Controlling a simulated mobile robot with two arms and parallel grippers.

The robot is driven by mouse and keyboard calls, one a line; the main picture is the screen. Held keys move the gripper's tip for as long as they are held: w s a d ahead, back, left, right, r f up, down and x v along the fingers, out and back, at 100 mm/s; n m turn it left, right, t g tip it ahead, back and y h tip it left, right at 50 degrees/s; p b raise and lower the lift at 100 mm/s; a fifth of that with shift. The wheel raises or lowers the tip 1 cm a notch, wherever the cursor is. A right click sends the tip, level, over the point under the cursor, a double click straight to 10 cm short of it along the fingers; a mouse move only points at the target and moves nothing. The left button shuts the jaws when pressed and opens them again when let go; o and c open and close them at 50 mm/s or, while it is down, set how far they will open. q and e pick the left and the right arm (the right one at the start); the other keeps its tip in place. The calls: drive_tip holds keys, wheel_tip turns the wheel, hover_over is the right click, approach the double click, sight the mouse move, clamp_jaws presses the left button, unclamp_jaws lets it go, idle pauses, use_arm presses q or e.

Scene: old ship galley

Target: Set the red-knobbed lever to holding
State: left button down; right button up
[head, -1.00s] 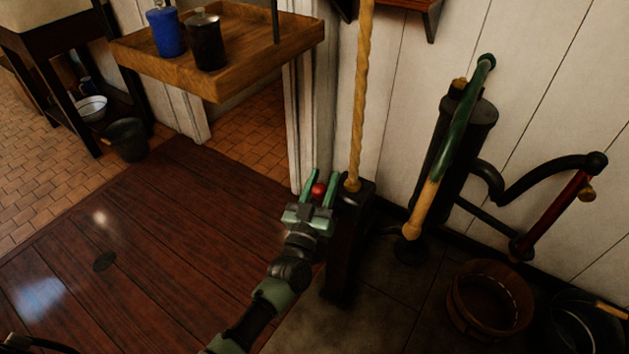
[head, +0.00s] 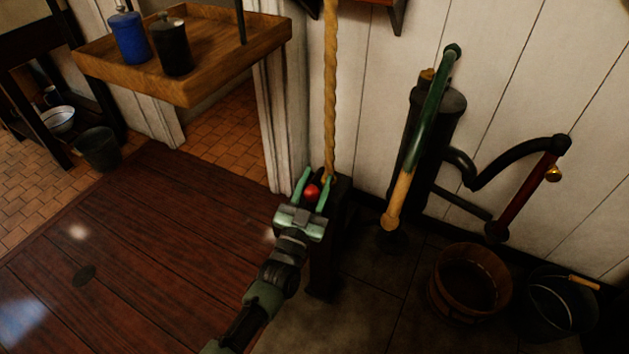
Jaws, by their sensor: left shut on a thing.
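The red knob of the lever (head: 312,193) shows between the green fingers of my left gripper (head: 314,186). The gripper is shut on the knob, one finger on each side. The lever's shaft is hidden behind the gripper. The knob sits beside the top of a dark post (head: 329,240), where a thick rope (head: 331,90) comes down. No position label can be read here. My right gripper is not in view.
A hand pump (head: 433,115) with a green and wooden handle stands at the wall. A wooden bucket (head: 437,290) and a dark metal pail (head: 537,320) stand right of the post. A hanging wooden tray (head: 210,75) holds a blue canister (head: 129,38) and a black one (head: 172,48). The plank floor at left is clear.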

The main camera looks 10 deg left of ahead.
use_arm(q)
drive_tip(key=shift+f, duration=0.15)
drive_tip(key=c, duration=0.9)
unclamp_jaws()
drive_tip(key=shift+d, duration=0.1)
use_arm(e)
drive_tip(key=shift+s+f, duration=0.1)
use_arm(q)
drive_tip(key=v, duration=0.8)
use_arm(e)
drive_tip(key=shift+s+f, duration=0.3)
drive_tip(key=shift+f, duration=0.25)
